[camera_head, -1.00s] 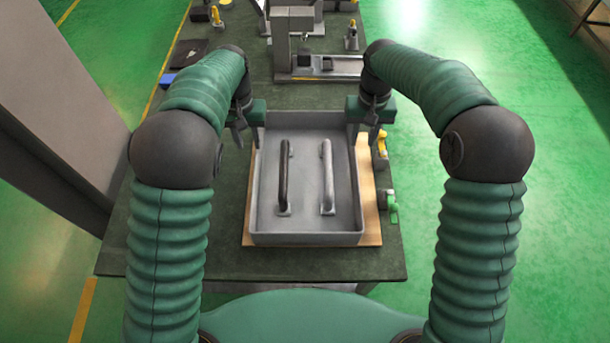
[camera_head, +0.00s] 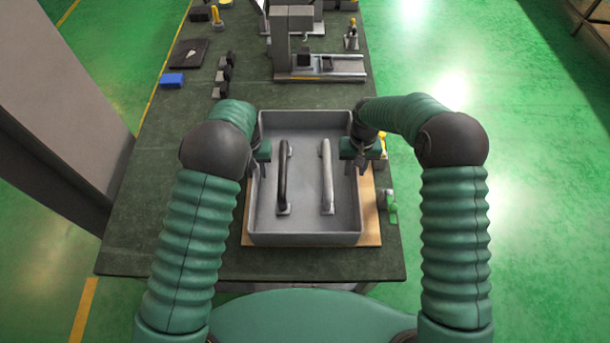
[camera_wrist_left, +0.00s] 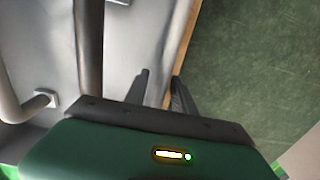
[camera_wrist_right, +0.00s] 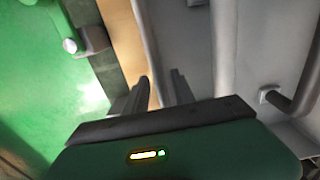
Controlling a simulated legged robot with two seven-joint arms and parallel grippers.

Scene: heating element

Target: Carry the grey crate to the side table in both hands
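The grey crate (camera_head: 305,239) sits on a wooden board on the green-topped table. A dark bar handle (camera_head: 283,180) and a light bar handle (camera_head: 327,180) lie inside it. My left gripper (camera_head: 258,168) is over the crate's left wall. In the left wrist view its fingers (camera_wrist_left: 161,82) are apart, with the wall (camera_wrist_left: 176,50) running between them. My right gripper (camera_head: 359,166) is over the right wall. In the right wrist view its fingers (camera_wrist_right: 159,82) are also apart, on either side of the wall (camera_wrist_right: 146,35). Contact cannot be made out.
The wooden board (camera_head: 370,215) shows around the crate. A green-handled clamp (camera_head: 391,205) is at its right. A grey fixture (camera_head: 318,68), dark blocks (camera_head: 222,75) and a blue block (camera_head: 172,80) stand farther back. A grey pillar (camera_head: 60,110) rises at the left.

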